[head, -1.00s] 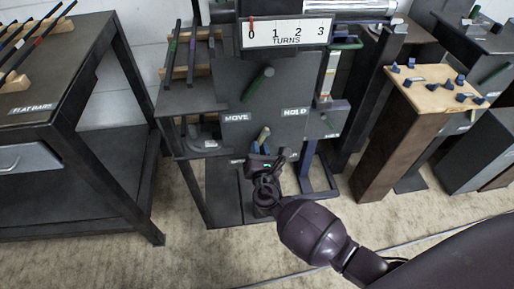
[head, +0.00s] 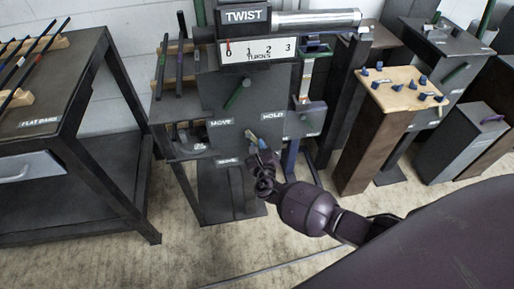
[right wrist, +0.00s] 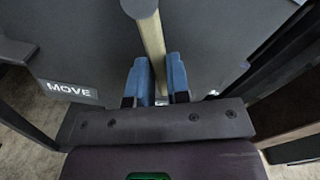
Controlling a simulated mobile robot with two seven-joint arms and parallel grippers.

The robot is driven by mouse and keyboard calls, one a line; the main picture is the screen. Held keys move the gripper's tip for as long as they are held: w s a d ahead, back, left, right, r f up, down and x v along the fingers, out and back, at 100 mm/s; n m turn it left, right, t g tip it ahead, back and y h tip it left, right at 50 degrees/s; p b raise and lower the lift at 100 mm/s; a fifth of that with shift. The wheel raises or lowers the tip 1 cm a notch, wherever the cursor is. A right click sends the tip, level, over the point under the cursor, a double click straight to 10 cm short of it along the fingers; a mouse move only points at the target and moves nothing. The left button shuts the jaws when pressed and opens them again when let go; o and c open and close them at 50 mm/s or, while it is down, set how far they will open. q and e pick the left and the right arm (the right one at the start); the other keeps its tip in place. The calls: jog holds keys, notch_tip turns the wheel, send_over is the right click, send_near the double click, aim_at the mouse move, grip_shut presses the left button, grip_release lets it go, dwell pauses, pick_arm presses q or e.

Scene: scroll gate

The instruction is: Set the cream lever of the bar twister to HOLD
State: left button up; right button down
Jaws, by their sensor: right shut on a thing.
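The bar twister stands in the middle of the head view, with a dark front panel (head: 222,150) under a TWIST sign (head: 246,16). The panel carries the MOVE label (head: 222,123) at left and the HOLD label (head: 274,115) at right. The cream lever (right wrist: 150,40) runs down from a round end into my right gripper (right wrist: 159,80) in the right wrist view. The blue fingers are shut on it, one on each side. In the head view, my right gripper (head: 262,150) is below and between the two labels, partly hiding the lever. My left gripper is out of view.
A green handle (head: 237,95) sits higher on the panel, below the TURNS scale (head: 258,50) with its red pointer near 0. A table with bars (head: 60,90) stands left. A wood-topped stand (head: 400,90) with several blue pieces stands right.

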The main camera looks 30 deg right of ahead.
jog(key=shift+d+r+n+p, duration=0.3)
jog(key=shift+d+n, duration=0.05)
jog(key=shift+n, duration=0.25)
jog(key=c, duration=1.1)
grip_release()
jog(key=shift+s, duration=0.1)
jog(key=p+v, duration=0.2)
jog(key=v, duration=0.8)
jog(key=shift+s+a, duration=0.1)
jog(key=shift+s, duration=0.3)
